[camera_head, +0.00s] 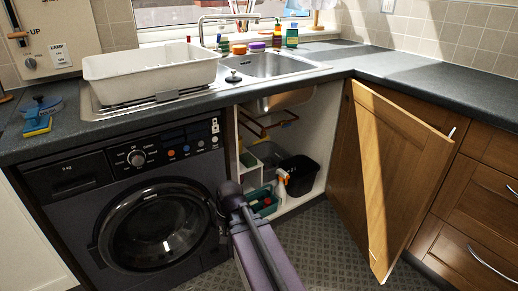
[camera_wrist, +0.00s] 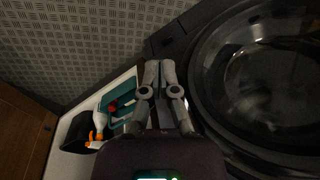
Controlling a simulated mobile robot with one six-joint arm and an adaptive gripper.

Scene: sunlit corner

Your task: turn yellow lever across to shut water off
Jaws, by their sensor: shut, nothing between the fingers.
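Under the sink, in the open cupboard, a copper-coloured pipe (camera_head: 252,125) runs along the upper left. In the head view my arm stands before the cupboard's left edge and hides the fingers. The pipe and lever do not show in the wrist view.
The washing machine (camera_head: 165,160) stands left of the cupboard. The wooden cupboard door (camera_head: 400,165) is open on the right. On the cupboard floor are a black bin (camera_head: 300,175), an orange-and-white spray bottle (camera_head: 283,178) and a teal caddy (camera_wrist: 118,95). The tiled floor (camera_head: 345,255) is clear.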

